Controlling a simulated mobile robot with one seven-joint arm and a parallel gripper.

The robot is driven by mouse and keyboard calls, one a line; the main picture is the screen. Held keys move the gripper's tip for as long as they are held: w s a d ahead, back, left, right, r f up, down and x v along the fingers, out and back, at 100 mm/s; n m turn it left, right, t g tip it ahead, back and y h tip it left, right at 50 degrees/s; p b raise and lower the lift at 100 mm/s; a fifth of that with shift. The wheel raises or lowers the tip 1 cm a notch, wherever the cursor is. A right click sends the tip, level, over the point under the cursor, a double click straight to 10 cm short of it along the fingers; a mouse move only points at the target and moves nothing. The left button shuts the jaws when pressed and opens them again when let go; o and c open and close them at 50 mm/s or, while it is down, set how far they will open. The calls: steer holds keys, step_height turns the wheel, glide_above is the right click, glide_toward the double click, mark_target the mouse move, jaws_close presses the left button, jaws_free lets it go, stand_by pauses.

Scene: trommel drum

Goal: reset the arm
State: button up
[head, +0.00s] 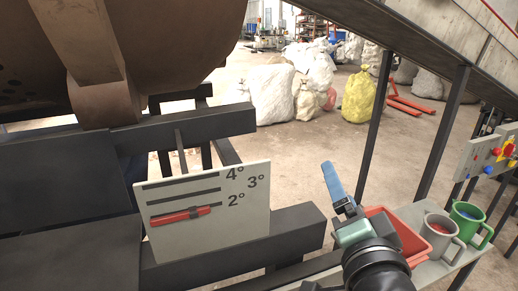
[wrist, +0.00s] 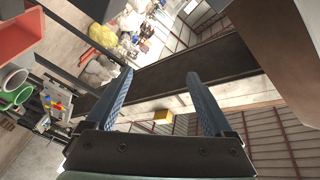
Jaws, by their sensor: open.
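My gripper (head: 331,170) is raised in the lower right of the head view, with blue fingers pointing up and my dark wrist below. In the wrist view my gripper (wrist: 159,76) shows its two blue fingers wide apart, with nothing between them. In the head view it stands to the right of the pale panel (head: 208,228) marked 2°, 3° and 4°. A red lever (head: 180,216) lies in the lowest slot of that panel, beside the 2° mark. My gripper is apart from the panel and the lever.
A red tray (head: 396,228), a grey mug (head: 437,240) and a green mug (head: 468,223) stand close by my wrist on a shelf (head: 440,270). A rusty drum (head: 180,40) fills the upper left. A sloping conveyor (head: 440,35) on dark posts crosses the upper right. Sacks lie behind.

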steer(key=s+a+r+n+t, duration=0.3)
steer(key=s+a+r, duration=0.1)
steer(key=r, duration=0.5)
steer(key=s+a+r+n+t, duration=0.3)
steer(key=s+a+r+n, duration=0.1)
steer(key=r, duration=0.5)
steer(key=s+a+r+n+t, duration=0.3)
steer(key=s+a+r+n, duration=0.1)
steer(key=r, duration=0.6)
steer(key=shift+s+a, duration=0.45)
steer(key=shift+s, duration=0.05)
